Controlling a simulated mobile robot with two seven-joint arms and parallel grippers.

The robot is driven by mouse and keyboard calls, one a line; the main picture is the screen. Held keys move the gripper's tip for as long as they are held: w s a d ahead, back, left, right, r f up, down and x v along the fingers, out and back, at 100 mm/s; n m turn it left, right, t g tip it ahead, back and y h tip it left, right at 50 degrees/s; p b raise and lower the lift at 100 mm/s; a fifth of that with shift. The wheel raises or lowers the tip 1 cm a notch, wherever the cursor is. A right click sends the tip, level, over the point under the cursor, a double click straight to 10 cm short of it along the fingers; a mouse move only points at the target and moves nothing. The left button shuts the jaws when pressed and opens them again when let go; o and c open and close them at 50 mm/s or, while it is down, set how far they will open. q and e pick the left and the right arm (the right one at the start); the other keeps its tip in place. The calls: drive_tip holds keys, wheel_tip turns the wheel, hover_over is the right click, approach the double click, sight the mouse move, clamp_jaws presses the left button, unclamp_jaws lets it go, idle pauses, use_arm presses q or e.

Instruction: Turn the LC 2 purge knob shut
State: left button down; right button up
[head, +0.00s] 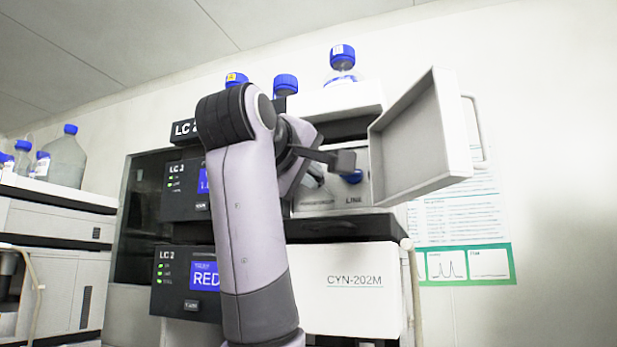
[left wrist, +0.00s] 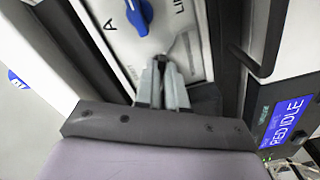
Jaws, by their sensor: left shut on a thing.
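The LC 2 instrument stack (head: 365,285) stands in the middle of the head view, with a white valve panel (head: 380,192) in its upper bay. My left gripper (head: 316,173) reaches into this bay from the front, partly behind my arm. In the left wrist view, my left gripper (left wrist: 160,68) is shut on a small dark thing at the panel, apparently the purge knob; the fingers hide most of it. A blue pointer knob (left wrist: 132,14) by the letter A sits apart from the fingers; a blue knob also shows in the head view (head: 352,177). My right gripper is not in view.
A white cover (head: 425,145) with a handle stands swung open right of the bay. Blue-capped bottles (head: 342,65) stand on top. A lower display (head: 204,276) reads RED. Another instrument (head: 50,225) stands at left.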

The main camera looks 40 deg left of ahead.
use_arm(q)
drive_tip(key=m+b, duration=0.1)
drive_tip(key=m, duration=0.5)
drive_tip(key=shift+f, duration=0.1)
drive_tip(key=m+b, duration=0.1)
drive_tip(key=m, duration=0.5)
idle(0.5)
drive_tip(key=c, duration=1.2)
unclamp_jaws()
drive_tip(key=b+v, duration=0.2)
drive_tip(key=v, duration=0.5)
drive_tip(key=shift+s, duration=0.1)
